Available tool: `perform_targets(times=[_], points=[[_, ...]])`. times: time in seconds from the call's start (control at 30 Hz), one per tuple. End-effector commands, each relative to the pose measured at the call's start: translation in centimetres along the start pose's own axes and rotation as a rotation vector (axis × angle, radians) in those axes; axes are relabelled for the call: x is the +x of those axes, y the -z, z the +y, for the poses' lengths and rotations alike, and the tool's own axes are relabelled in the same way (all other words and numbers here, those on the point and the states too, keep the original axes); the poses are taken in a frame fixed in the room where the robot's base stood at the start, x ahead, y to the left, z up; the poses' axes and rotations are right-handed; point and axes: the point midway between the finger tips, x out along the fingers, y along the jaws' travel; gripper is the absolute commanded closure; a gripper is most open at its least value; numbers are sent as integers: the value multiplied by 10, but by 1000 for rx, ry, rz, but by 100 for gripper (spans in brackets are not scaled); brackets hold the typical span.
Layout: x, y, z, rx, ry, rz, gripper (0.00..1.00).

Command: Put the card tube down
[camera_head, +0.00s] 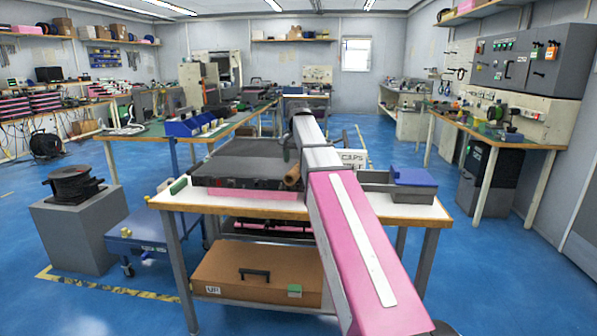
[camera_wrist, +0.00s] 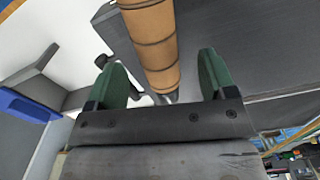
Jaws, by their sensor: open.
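The card tube (camera_wrist: 155,40) is a brown cylinder with dark bands. In the wrist view its near end lies between the two green fingers of my gripper (camera_wrist: 160,75), with gaps on both sides. The gripper is open. In the head view the tube (camera_head: 292,177) is small, beside the right end of a black case on the workbench (camera_head: 420,208). My pink and white arm hides part of that area and most of the gripper. I cannot tell what the tube's underside touches.
The large black case (camera_head: 240,165) fills the bench's left and middle. A white CAPS sign (camera_head: 352,158) and a grey tray with a blue lid (camera_head: 413,177) stand to the right. A brown case (camera_head: 255,272) lies on the lower shelf. A little bare bench top shows at the front edge.

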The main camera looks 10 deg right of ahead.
Motion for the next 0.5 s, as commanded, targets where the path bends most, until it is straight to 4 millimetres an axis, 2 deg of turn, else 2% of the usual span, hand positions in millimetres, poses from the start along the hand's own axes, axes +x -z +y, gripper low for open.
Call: perform_targets(times=[0.23, 0.5], points=[[33, 1, 4, 0, -1, -2, 23], [36, 2, 4, 0, 0, -1, 23]])
